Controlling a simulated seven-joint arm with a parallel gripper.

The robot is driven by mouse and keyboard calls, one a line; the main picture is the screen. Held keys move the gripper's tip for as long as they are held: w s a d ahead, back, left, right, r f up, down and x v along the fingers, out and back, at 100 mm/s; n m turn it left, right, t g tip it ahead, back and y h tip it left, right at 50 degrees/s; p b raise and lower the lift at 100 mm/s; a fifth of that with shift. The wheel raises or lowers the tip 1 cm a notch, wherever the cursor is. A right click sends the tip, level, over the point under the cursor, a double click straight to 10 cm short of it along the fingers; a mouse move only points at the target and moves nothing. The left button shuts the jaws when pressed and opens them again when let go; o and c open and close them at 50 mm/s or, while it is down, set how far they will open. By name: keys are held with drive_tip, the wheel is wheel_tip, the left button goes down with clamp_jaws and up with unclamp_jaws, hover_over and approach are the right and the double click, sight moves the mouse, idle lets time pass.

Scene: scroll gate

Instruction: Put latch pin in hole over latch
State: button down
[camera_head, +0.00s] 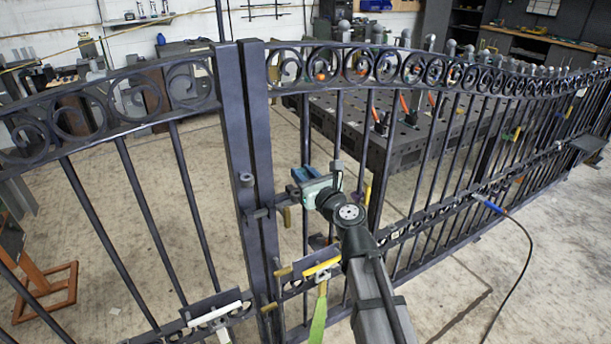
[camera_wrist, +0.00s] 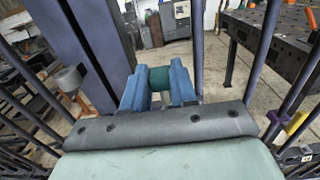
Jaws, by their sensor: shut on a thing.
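My gripper (camera_head: 303,184) is in front of the gate, just right of the two dark gate posts. Its blue fingers (camera_wrist: 158,85) are shut on a short green cylinder (camera_wrist: 153,78) in the wrist view; I cannot tell for sure that this is the latch pin. In the head view the held piece is too small to make out. The latch (camera_head: 258,213) looks like a short bar across the posts at mid height, left of and below my gripper. I cannot see the hole.
The gate's upright bars (camera_head: 306,130) stand close around my gripper. Below it, a yellow-edged bracket (camera_head: 320,267) with a green strap (camera_head: 319,315) is on the gate. A dark perforated table (camera_head: 420,145) stands behind the bars. A black cable (camera_head: 528,250) hangs at right.

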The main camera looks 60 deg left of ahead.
drive_tip(key=shift+a+f, duration=0.2)
drive_tip(key=shift+a, duration=0.5)
drive_tip(key=shift+a+f, duration=0.15)
drive_tip(key=shift+a, duration=0.55)
drive_tip(key=shift+f, duration=0.35)
drive_tip(key=shift+f, duration=2.35)
idle(0.7)
drive_tip(key=c, duration=0.8)
unclamp_jaws()
drive_tip(key=shift+d, duration=0.1)
drive_tip(key=d, duration=1.3)
drive_tip(key=shift+d, duration=0.35)
